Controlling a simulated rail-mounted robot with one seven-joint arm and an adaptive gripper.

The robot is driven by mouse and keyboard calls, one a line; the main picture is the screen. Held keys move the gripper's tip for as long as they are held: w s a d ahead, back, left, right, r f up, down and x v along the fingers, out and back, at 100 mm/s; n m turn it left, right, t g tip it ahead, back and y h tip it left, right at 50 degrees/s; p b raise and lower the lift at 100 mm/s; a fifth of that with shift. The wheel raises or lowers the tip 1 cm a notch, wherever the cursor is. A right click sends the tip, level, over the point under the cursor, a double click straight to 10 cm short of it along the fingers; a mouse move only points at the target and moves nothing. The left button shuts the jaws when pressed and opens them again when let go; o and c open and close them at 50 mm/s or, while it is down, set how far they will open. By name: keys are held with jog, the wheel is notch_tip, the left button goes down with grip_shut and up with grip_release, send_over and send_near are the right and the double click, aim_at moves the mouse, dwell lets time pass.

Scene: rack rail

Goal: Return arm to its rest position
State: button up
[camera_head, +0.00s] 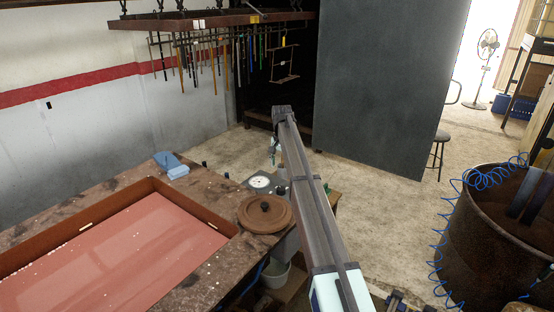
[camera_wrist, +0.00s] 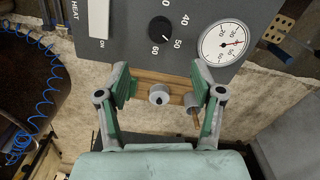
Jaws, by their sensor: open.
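My gripper (camera_wrist: 161,76) shows in the wrist view with its two green-padded fingers spread apart. Nothing is held between the fingers. A round grey knob-like part (camera_wrist: 159,94) shows in the gap, but its distance from the fingers is unclear. A grey control panel (camera_wrist: 120,30) with a HEAT label, black dial (camera_wrist: 161,30) and white round gauge (camera_wrist: 224,42) lies beyond the fingertips. In the head view, my long arm reaches up from the bottom right past the workbench. The fingers cannot be made out clearly there.
The workbench (camera_head: 210,190) holds a red-floored tray (camera_head: 110,262), a round brown lid (camera_head: 265,213) and a blue cloth (camera_head: 171,165). A rack (camera_head: 212,20) of hanging rods is at the back. A rusty drum (camera_head: 495,240) with blue hose stands right. Floor between is open.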

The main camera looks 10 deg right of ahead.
jog(key=s+d+f+t+y+p, duration=0.1)
jog(key=s+d+f, duration=0.2)
jog(key=s+d+f+y+p, duration=0.1)
jog(key=s+d+f, duration=0.3)
jog(key=s+d+f+t+y+p, duration=0.1)
jog(key=s+d+f, duration=0.2)
jog(key=shift+s+d+f+m+t+p, duration=0.15)
jog(key=shift+s+d+m+t+p, duration=0.15)
jog(key=shift+d+m+p, duration=0.1)
jog(key=s+d+f+m+t+y+p, duration=0.1)
jog(key=s+d+f+t+p, duration=0.1)
jog(key=s+d+f, duration=0.4)
jog(key=s+a+f+n+g, duration=0.1)
jog(key=s+a+f+g, duration=0.1)
jog(key=s+a+f, duration=0.55)
jog(key=s+a+f+n+g+p, duration=0.15)
jog(key=s+f, duration=0.35)
jog(key=s, duration=0.6)
jog(key=s+a+f+n+g, duration=0.1)
jog(key=s+a+f+g, duration=0.1)
jog(key=s+a+f, duration=0.55)
jog(key=s+f+n+g+h+p, duration=0.1)
jog(key=s+n+g+h, duration=0.3)
jog(key=s, duration=3.2)
jog(key=shift+f+g+p, duration=0.3)
jog(key=shift+f+g, duration=0.3)
jog(key=shift+g, duration=0.35)
